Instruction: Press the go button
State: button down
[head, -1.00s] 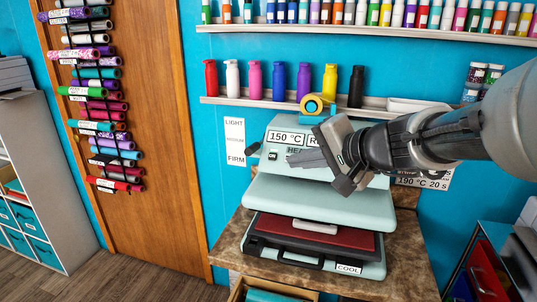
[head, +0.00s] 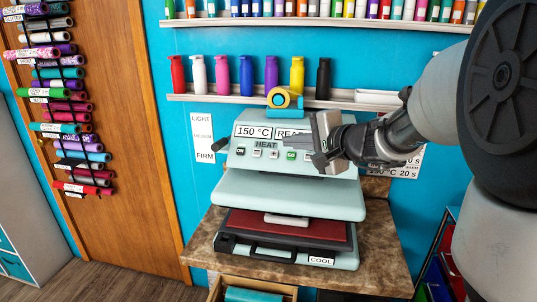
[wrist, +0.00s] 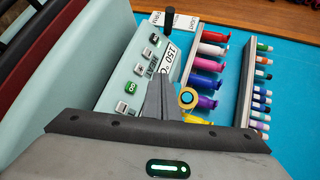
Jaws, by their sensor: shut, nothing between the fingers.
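The go button (head: 291,155) is a small green button in the row on the sloped panel of a pale green heat press (head: 290,195). In the wrist view the green go button (wrist: 130,87) lies just left of my fingers, uncovered. My gripper (head: 288,142) is shut and empty. Its fingers point left across the panel in the head view, just above the button row, covering part of the display. In the wrist view the fingertips (wrist: 155,77) appear over the panel beside the HEAT label. I cannot tell their exact height above it.
A black-knobbed lever (head: 219,146) stands at the panel's left. A tape roll (head: 283,97) sits on top. Coloured bottles (head: 247,76) line the shelf behind.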

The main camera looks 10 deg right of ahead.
aim_at(291, 156)
jog(key=w+d+f+b, duration=0.1)
jog(key=w+f+b, duration=0.2)
jog(key=w+f, duration=0.2)
jog(key=shift+d+f, duration=0.2)
jog(key=shift+d, duration=0.15)
jog(key=shift+w, duration=0.1)
dwell(1.8)
jog(key=shift+w+d+f+b, duration=0.1)
jog(key=shift+w+f+b, duration=0.2)
jog(key=shift+b, duration=0.35)
